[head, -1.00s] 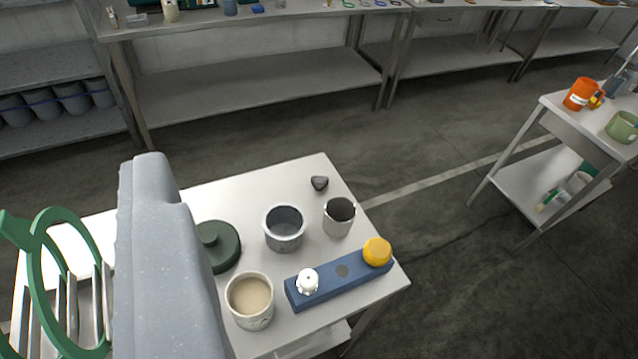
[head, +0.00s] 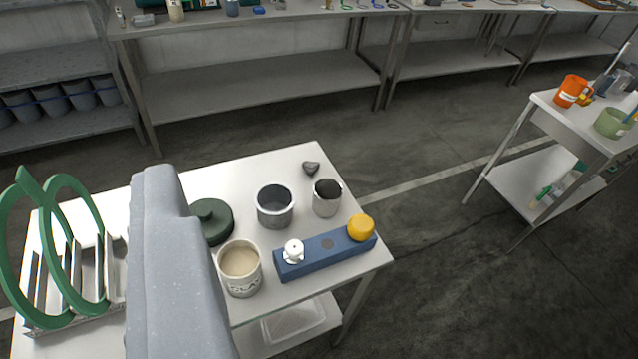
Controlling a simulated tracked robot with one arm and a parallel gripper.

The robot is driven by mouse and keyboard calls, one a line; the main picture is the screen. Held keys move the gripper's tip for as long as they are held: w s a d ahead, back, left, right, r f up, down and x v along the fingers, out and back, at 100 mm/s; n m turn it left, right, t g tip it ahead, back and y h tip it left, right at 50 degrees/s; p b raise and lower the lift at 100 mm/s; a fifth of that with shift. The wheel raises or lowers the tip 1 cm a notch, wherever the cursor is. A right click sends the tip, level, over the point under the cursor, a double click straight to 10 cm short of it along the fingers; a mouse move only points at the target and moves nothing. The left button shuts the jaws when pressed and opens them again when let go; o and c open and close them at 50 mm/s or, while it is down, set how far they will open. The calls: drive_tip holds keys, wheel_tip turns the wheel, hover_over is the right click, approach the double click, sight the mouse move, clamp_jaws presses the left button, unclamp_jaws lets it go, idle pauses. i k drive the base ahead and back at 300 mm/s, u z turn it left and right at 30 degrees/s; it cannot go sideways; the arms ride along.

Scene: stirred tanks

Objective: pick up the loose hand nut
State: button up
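A small dark grey lobed piece (head: 311,168) lies by itself near the far right corner of the white table (head: 262,168). It looks like the loose hand nut, but it is too small to be sure. A blue block (head: 310,262) near the table's right front edge carries a white knob (head: 293,251) at its left end and a yellow knob (head: 361,228) at its right end, with a dark round spot between them. My gripper's fingers do not show. A grey speckled part of my arm fills the lower left and hides some of the table.
Near the dark piece stand a grey cup (head: 327,198) and a grey pot (head: 275,206). A dark green lid (head: 211,222) and a beige-filled jar (head: 241,268) stand further left. Green rings (head: 75,190) stand in a metal rack at left. Floor separates a side cart (head: 560,125) at right.

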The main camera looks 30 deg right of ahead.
sight(310, 167)
drive_tip(key=k, duration=1)
drive_tip(key=z, duration=0.5)
drive_tip(key=i, duration=0.6)
drive_tip(key=z, duration=0.8)
drive_tip(key=i, duration=1.15)
drive_tip(key=u, duration=0.6)
drive_tip(key=i, duration=0.75)
drive_tip(key=u, duration=0.7)
